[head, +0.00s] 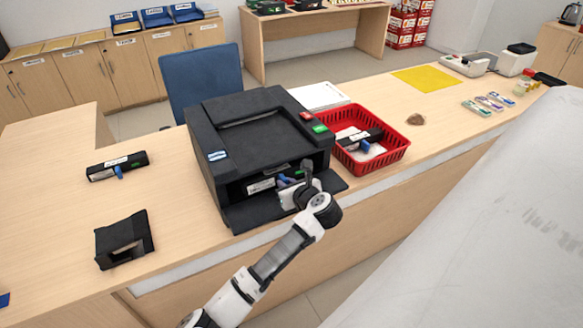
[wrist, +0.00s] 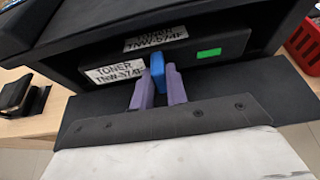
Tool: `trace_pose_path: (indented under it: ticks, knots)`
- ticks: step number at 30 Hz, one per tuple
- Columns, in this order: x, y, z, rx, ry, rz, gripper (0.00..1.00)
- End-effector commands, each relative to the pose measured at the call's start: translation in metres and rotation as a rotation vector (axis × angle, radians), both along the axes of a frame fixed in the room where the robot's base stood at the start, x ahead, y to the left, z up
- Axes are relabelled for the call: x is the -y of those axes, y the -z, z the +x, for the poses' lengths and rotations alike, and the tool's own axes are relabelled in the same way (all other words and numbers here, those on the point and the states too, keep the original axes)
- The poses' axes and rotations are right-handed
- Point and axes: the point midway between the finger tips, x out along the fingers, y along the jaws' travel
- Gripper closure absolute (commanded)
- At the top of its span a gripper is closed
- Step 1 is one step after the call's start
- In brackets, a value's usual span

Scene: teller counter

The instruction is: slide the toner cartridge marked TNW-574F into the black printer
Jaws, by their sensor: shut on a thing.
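The black printer (head: 257,130) stands on the counter with its front flap (head: 262,213) folded down. The toner cartridge marked TNW-574F (wrist: 117,73) sits in the printer's front opening, label facing out. In the head view my gripper (head: 290,187) reaches in over the flap and partly covers the cartridge. How deep its back end lies is hidden.
A red basket (head: 396,153) with another black cartridge (head: 360,140) stands right of the printer. Another cartridge (head: 117,166) and a black open-fronted box (head: 124,240) lie to the left. A blue chair (head: 200,77) is behind.

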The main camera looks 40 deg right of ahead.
Motion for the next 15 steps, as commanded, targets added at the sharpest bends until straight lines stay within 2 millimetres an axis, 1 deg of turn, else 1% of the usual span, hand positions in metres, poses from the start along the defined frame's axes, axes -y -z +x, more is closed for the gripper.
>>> trace_pose_path:
  ticks: [1, 15]
  knots:
    - [0.001, -0.001, 0.006, 0.004, -0.001, -0.001, 1.00]
    - [0.012, 0.006, 0.050, 0.004, -0.001, -0.001, 1.00]
